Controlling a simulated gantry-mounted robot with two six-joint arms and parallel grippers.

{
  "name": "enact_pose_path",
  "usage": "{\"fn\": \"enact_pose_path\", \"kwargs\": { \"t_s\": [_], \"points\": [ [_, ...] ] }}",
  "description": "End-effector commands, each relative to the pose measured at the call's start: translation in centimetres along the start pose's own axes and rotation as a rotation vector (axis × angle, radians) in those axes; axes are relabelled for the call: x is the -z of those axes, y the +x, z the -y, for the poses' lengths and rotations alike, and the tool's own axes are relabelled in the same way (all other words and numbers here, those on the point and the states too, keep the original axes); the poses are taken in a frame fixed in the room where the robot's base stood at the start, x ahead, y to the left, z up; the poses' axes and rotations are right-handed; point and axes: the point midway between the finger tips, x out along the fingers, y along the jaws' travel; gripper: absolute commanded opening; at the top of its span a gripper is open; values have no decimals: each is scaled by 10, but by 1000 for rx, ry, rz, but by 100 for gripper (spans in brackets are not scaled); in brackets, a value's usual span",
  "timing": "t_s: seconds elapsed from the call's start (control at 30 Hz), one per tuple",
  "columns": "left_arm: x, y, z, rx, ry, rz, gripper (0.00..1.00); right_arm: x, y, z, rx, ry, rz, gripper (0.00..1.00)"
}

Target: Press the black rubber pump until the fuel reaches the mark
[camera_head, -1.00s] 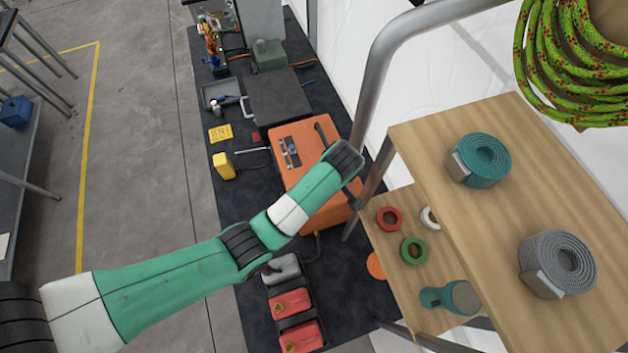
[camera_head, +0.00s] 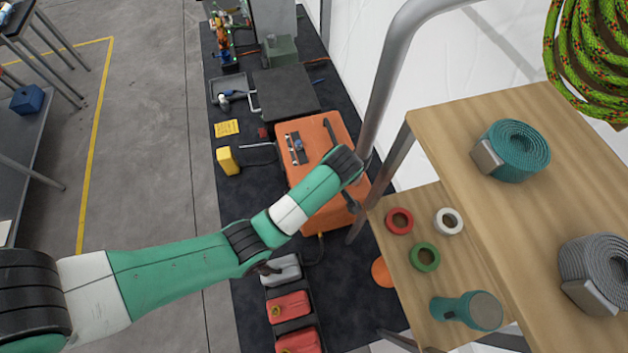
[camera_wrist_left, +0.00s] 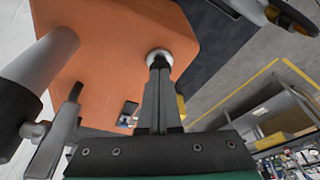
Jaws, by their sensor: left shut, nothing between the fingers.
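An orange machine housing (camera_head: 326,136) stands on the dark mat in the head view, partly behind my left arm. It also fills the upper left of the left wrist view (camera_wrist_left: 110,30). There my left gripper (camera_wrist_left: 158,70) is shut and empty, its fingertips at a small round fitting with a pale metallic rim (camera_wrist_left: 158,53) on the housing. The fingertips cover the fitting's middle, so I cannot tell whether it is the black rubber pump or whether it is pressed in. No fuel level or mark can be made out. My right gripper is out of view.
A metal post (camera_head: 386,95) and a wooden shelf (camera_head: 450,120) with coiled straps and tape rolls stand close to the right. Red canisters (camera_head: 289,308) and a grey one sit below my arm. A yellow container (camera_head: 228,160) stands left of the housing.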

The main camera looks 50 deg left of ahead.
Motion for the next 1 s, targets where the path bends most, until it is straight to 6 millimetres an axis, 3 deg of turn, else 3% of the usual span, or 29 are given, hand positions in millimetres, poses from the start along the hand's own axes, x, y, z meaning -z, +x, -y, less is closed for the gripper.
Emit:
{"fn": "enact_pose_path", "kwargs": {
  "t_s": [0.17,0.4,0.67,1.0],
  "points": [
    [-6,22,0,0,0,0,0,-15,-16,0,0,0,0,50],
    [-6,14,0,1,1,0,0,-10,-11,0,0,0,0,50],
    [-31,-2,0,0,2,-4,0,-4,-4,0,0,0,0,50],
    [-29,-8,0,-1,0,-4,0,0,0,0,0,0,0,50]
  ]
}}
